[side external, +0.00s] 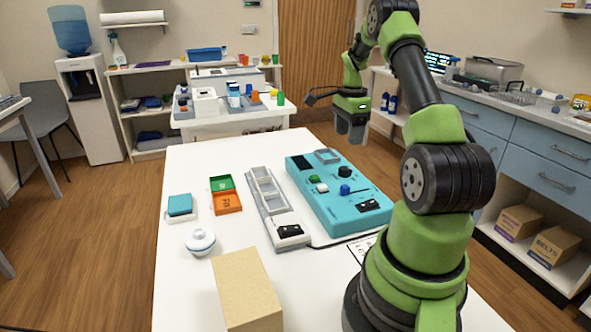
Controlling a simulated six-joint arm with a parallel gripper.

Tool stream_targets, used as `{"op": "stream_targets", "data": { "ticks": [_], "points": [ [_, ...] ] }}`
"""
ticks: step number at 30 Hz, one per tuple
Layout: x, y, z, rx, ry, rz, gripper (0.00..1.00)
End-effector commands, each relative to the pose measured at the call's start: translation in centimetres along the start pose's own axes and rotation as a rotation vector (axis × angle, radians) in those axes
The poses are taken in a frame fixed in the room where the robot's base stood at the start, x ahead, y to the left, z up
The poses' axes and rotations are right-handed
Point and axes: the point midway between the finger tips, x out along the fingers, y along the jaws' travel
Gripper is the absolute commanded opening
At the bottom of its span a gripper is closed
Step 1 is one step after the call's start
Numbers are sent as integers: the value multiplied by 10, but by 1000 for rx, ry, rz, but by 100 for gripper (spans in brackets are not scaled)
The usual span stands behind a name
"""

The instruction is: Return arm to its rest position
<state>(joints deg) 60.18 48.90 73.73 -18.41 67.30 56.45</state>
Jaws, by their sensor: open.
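My green and black arm stands at the right end of the white table. My gripper (351,130) hangs pointing down above the far right edge of the table, beyond the teal device. It is open, and I see nothing between its fingers. It is apart from everything on the table.
On the white table (185,275) are a teal device (330,215) with knobs, a grey tray unit (268,190), green and orange boxes (227,203), a teal-topped block (180,205), a white round object (200,241) and a tan box (247,290). A loaded cart (215,124) stands behind.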

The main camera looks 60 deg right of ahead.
Motion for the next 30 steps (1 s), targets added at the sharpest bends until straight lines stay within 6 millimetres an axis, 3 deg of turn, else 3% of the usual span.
{"op": "stream_targets", "data": {
  "ticks": [5,8,11,15,21,27,30],
  "points": [
    [-18,0,19,-81,0,-29,59],
    [-48,5,55,-233,-2,-81,59],
    [-85,24,102,-450,-6,-152,59],
    [-129,68,161,-766,-13,-260,59],
    [-168,153,214,-1205,-23,-427,59],
    [-177,239,230,-1609,-36,-606,59],
    [-173,269,228,-1759,-41,-681,59]
  ]
}}
